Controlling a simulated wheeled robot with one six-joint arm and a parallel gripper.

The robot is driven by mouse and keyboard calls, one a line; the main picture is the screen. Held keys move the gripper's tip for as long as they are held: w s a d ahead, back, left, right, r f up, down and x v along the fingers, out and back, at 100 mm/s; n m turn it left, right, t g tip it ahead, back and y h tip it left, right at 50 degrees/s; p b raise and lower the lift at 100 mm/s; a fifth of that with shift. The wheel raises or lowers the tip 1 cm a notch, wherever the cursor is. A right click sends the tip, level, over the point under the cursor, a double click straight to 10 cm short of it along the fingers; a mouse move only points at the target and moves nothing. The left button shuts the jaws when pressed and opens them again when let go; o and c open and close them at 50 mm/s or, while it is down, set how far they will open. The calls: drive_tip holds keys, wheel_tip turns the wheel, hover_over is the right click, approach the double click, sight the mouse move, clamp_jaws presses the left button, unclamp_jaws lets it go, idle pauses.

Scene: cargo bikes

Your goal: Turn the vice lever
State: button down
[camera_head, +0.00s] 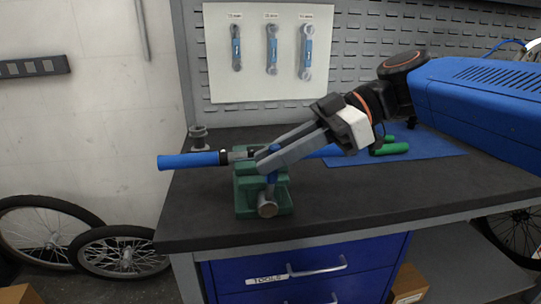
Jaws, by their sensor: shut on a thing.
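A green vice (248,190) stands on the bench top near its left front edge. A round metal boss (267,206) faces me at its front. A short blue lever (272,179) rises from the boss, roughly upright. My gripper (263,161) comes down from the upper right, and its grey fingers are shut on the upper part of the lever. The fingers hide the lever's top end and part of the vice jaws. A blue bar (190,161) lies level across the vice top and sticks out to the left; blue also shows behind my fingers at right.
A blue mat with green-handled tools (390,147) lies at the bench's right. A small grey metal part (198,138) stands at the back left. A white board (268,53) with several wrenches hangs behind. The bench front (350,205) is clear.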

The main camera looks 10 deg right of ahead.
drive_tip(key=shift+f, duration=0.1)
idle(0.3)
drive_tip(key=c, duration=1.7)
unclamp_jaws()
drive_tip(key=shift+d, duration=0.15)
drive_tip(key=shift+o, duration=0.2)
drive_tip(key=v, duration=1.2)
drive_tip(key=shift+c, duration=0.3)
